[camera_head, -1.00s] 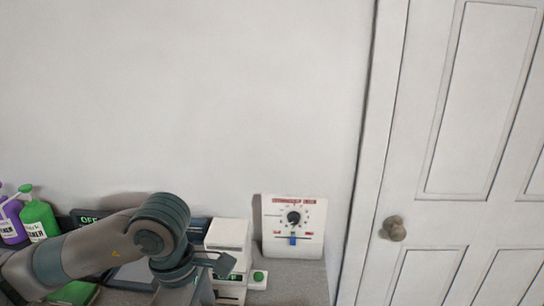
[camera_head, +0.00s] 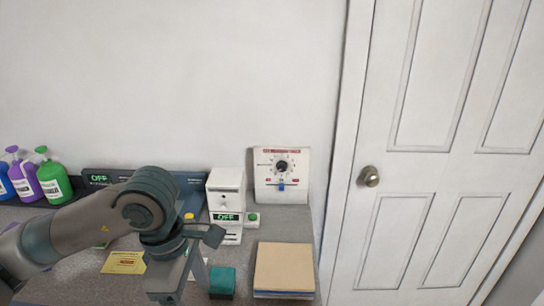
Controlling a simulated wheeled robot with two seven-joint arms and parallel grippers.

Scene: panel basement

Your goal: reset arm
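My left arm comes in from the left over the grey counter (camera_head: 72,274), its wrist bent downward. My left gripper (camera_head: 178,282) points down above the counter, left of a small green block (camera_head: 222,281). I cannot tell from this angle whether its fingers are open or shut, and I see nothing clearly held. My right gripper is not in view.
Several bottles (camera_head: 54,182) stand at the back left. A dark panel (camera_head: 98,180) reading OFF, a white box (camera_head: 226,200) and a dial panel (camera_head: 281,176) are at the back. A stack of boards (camera_head: 284,268) lies at the right. A white door (camera_head: 425,150) is further right.

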